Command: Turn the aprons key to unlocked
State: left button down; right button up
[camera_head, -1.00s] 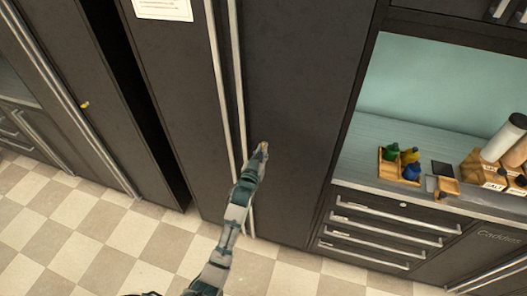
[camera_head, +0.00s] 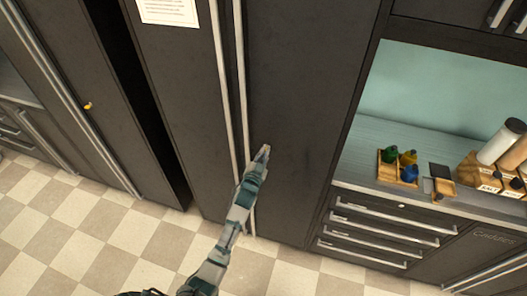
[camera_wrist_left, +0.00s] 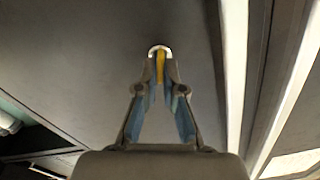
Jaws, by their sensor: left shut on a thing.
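My left gripper (camera_head: 264,151) reaches up to the dark door (camera_head: 300,90) of the tall middle cabinet, just right of its long vertical handles. In the left wrist view its fingers (camera_wrist_left: 160,84) are closed around a yellow key (camera_wrist_left: 160,64). The key sits in a round, pale lock plate (camera_wrist_left: 159,48) on the door. The fingers look roughly in line with the key, which stands upright in that view. In the head view the gripper hides this key. My right gripper is not in view.
Another yellow key (camera_head: 88,105) is in the cabinet door at left. Long metal handles (camera_head: 241,90) run beside my left gripper. At right, a counter (camera_head: 362,157) holds a wooden tray (camera_head: 388,179) of coloured bottles, above several drawers (camera_head: 385,225).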

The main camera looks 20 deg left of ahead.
pick_arm(q)
jog(key=m+p, duration=0.1)
jog(key=m, duration=0.2)
jog(key=m+p, duration=0.1)
jog(key=m, duration=0.2)
jog(key=shift+d+f, duration=0.15)
jog(key=shift+f, duration=0.05)
jog(key=shift+f+m+p, duration=0.15)
jog(key=shift+m+p, duration=0.05)
jog(key=shift+m, duration=1.6)
jog(key=shift+f+m+p, duration=0.1)
jog(key=shift+m+p, duration=0.1)
jog(key=shift+m, duration=1.6)
jog(key=shift+s+f, duration=0.1)
jog(key=c, duration=1.3)
grip_release()
